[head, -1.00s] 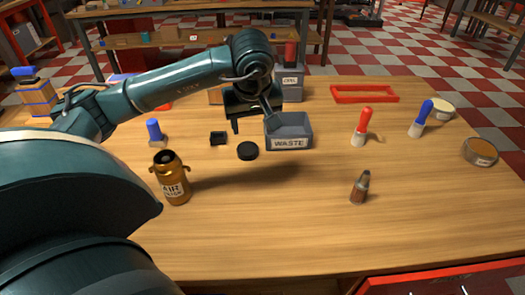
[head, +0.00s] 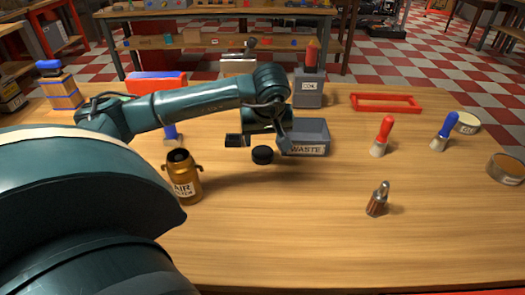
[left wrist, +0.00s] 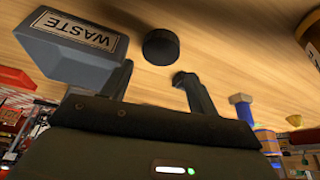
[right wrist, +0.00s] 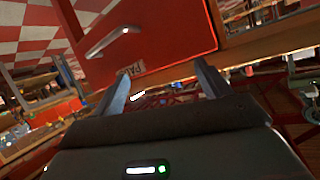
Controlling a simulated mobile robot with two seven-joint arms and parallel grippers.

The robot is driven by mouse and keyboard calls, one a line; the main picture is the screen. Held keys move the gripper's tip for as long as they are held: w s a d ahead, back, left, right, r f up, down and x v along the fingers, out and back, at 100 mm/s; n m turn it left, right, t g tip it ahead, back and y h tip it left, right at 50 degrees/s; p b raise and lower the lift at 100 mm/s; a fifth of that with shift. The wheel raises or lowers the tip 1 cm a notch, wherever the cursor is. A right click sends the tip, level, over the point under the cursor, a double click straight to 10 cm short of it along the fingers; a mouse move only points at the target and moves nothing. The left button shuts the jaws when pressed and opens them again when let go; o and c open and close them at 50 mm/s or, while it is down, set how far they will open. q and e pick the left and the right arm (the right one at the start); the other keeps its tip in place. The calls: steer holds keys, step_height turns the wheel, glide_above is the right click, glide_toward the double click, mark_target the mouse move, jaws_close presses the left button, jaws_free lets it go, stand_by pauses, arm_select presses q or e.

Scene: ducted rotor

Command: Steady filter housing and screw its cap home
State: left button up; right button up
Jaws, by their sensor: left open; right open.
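The cap, a black disc (head: 262,155), lies on the table in front of the waste bin. In the left wrist view the cap (left wrist: 160,47) is beyond my open left fingers (left wrist: 153,76), not between them. My left gripper (head: 265,138) is just behind the cap in the head view. My right gripper (right wrist: 160,78) is open and empty, away from both.
The grey WASTE bin (head: 308,140) is close beside my left gripper. A red panel with handle (right wrist: 150,35) faces my right gripper. The front table is clear.

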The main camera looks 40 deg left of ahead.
mark_target(263, 152)
arm_select(q)
steer(key=shift+w+a+f, duration=0.1)
steer(key=shift+f, duration=0.35)
steer(key=x, duration=0.5)
steer(key=shift+f, duration=0.2)
steer(key=shift+c, duration=0.3)
steer(key=c, duration=0.6)
steer(key=shift+r, duration=5.05)
